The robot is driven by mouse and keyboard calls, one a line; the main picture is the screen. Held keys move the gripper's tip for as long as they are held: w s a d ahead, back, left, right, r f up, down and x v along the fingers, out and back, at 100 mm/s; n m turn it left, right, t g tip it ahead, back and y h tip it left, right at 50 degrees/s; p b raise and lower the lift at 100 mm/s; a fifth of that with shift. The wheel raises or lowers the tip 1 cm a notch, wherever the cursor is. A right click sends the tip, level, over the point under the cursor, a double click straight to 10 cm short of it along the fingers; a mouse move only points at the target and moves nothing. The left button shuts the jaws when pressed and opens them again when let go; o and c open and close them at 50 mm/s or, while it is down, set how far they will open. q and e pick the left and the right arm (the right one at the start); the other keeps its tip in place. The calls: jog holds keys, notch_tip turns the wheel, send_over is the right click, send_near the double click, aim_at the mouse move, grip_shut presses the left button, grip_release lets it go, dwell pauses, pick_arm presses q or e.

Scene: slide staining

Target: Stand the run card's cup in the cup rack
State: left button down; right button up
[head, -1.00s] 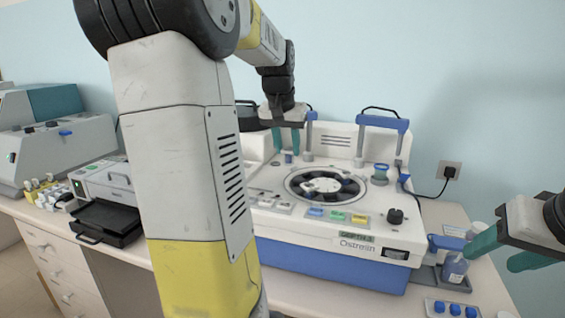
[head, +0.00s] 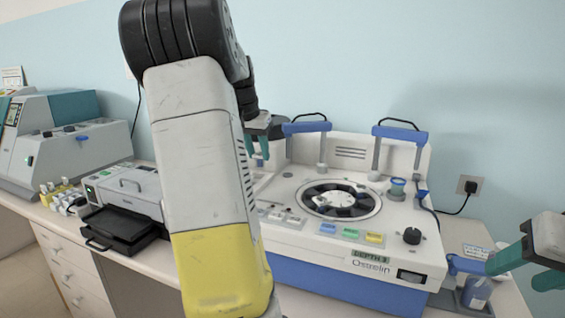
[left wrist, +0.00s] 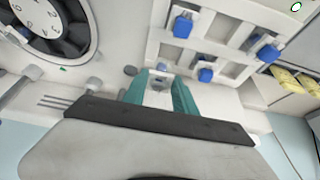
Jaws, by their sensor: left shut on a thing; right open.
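My right gripper (head: 524,268) is open at the right edge, beside a bottle. A blue-rimmed cup (head: 397,188) stands on the machine.
The machine has a round carousel (head: 340,200) and two tall blue-topped posts. A blue-capped bottle (head: 477,292) stands in a dark tray at right. A printer-like device with a black tray (head: 120,232) and several small bottles (head: 62,198) are at left. My left arm hides the bench between.

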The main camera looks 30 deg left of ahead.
aim_at(253, 156)
pick_arm(q)
jog(key=shift+a, duration=0.4)
jog(key=shift+a+f, duration=0.2)
jog(key=shift+f, duration=1.7)
jog(key=c, duration=1)
grip_release()
jog(key=shift+r, duration=0.15)
jog(key=v, duration=1.2)
jog(key=s+d, duration=0.4)
jog(key=d, duration=1.2)
jog(key=s+d+f+m+t+h, duration=0.1)
jog(key=s+d+f, duration=0.4)
jog(key=s+d, duration=0.1)
jog(key=s+d+f+h, duration=0.1)
jog(key=s+d+f, duration=0.3)
jog(key=s+d, duration=0.3)
jog(key=d, duration=0.2)
jog(key=shift+s+d+f+m+t+h, duration=0.25)
jog(key=shift+d+f+m+t+h, duration=0.05)
jog(key=shift+d+f+m+t, duration=0.1)
